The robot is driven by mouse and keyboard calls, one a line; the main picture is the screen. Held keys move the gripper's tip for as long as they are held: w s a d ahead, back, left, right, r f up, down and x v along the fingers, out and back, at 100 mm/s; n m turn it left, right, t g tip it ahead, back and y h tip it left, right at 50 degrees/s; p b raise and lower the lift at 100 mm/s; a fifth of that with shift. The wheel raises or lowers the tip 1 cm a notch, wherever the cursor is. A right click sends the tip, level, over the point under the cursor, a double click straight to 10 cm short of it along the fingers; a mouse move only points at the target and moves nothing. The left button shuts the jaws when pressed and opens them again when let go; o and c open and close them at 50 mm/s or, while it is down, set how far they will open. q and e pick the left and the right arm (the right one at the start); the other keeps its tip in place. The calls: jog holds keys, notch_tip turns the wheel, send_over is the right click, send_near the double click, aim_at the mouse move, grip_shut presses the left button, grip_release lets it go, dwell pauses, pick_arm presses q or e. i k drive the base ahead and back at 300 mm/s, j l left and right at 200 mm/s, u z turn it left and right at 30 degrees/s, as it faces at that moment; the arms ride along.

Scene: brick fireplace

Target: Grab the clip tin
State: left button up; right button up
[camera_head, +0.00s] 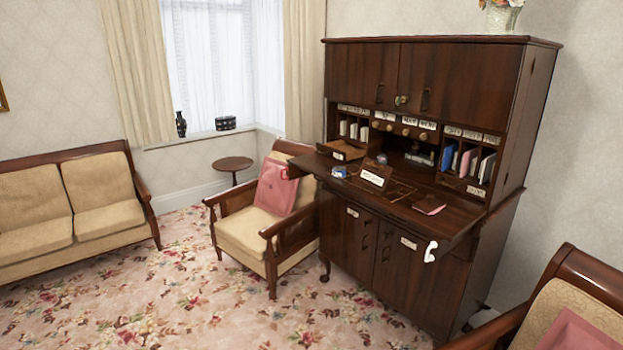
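I cannot tell for sure which item is the clip tin. A small blue and white item (340,172) lies near the left end of the fold-down desk top (460,212) of a dark wooden bureau. A small dark rounded item (382,159) is behind it, towards the pigeonholes. Both are too small to make out. Neither of my grippers is in view.
A white card (372,178) and a reddish booklet (429,205) are on the desk top. An armchair with a pink cushion (275,187) stands against the bureau's left side. Another armchair (570,300) is at the lower right. Carpet (240,310) in front is clear.

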aim_at(339, 173)
jog(key=i+j+z, duration=0.1)
jog(key=i, duration=0.35)
jog(key=i+j+z, duration=0.15)
jog(key=i, duration=0.35)
jog(key=i+j+z, duration=0.1)
jog(key=i, duration=0.35)
jog(key=i+j+z, duration=0.15)
jog(key=i, duration=0.3)
jog(key=i+j+z, duration=0.1)
jog(key=i+j, duration=0.2)
jog(key=i, duration=0.15)
